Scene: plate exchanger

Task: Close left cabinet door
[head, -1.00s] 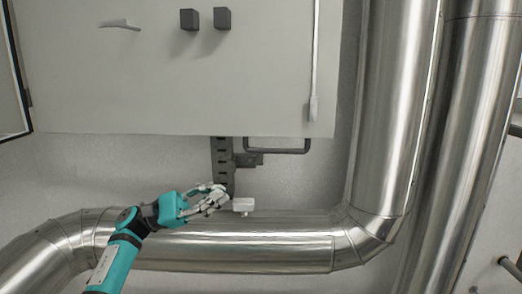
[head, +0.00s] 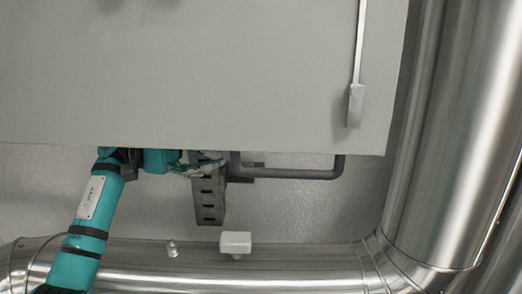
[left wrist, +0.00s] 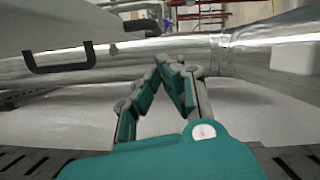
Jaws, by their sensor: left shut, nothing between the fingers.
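A large pale grey cabinet panel (head: 200,80) fills the top of the head view, with a long thin rod (head: 357,60) near its right side. I cannot tell whether this panel is the left cabinet door. My left gripper (head: 208,166) is just under the panel's lower edge, partly hidden by it, beside a dark slotted bracket (head: 208,205). In the left wrist view its fingers (left wrist: 170,66) are shut and empty. I cannot tell whether they touch the panel or bracket. My right gripper is not in view.
A dark bar handle (head: 290,173) hangs below the panel; a dark handle also shows in the left wrist view (left wrist: 60,60). A shiny pipe (head: 310,257) runs along the bottom and bends up at the right. A small white box (head: 235,242) is at the pipe.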

